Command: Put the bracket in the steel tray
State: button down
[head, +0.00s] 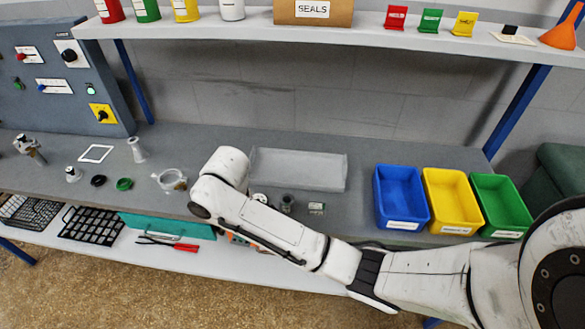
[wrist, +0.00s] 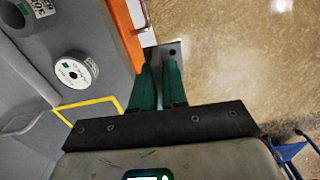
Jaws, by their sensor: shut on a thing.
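In the wrist view the two green fingers of my gripper (wrist: 158,68) are shut on the bracket, a small grey metal plate with a dark hole (wrist: 177,50). The plate sticks out past the fingertips, and the fingers hide the rest of it. The floor shows behind it, beyond the bench edge. In the head view my arm hides the gripper and the bracket. The steel tray (head: 298,168), shallow, grey and rectangular, lies on the bench behind my arm. It looks empty, and my arm covers part of its left end.
Blue (head: 401,198), yellow (head: 452,201) and green (head: 501,206) bins stand right of the tray. Small parts (head: 287,203) lie in front of it. A clear ring-shaped item (head: 171,180) lies to the left. A shelf (head: 330,30) hangs above the bench.

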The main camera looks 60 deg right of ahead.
jog(key=s+d+r+n+p, duration=0.2)
jog(key=s+d+r+n, duration=0.4)
jog(key=d, duration=0.5)
jog(key=s+d+r+n+p, duration=0.1)
jog(key=s+d+r+n, duration=0.3)
jog(key=s+d, duration=0.6)
jog(key=b, duration=0.5)
send_over(318, 172)
jog(key=f, duration=0.7)
jog(key=shift+s+a+f, duration=0.3)
jog(key=shift+s, duration=0.05)
jog(key=shift+w+d+f, duration=0.15)
jog(key=shift+f, duration=0.2)
jog(key=shift+w+d+f, duration=0.15)
jog(key=shift+f, duration=0.2)
jog(key=shift+f+p, duration=0.45)
jog(key=shift+f, duration=0.95)
jog(key=shift+f, duration=0.1)
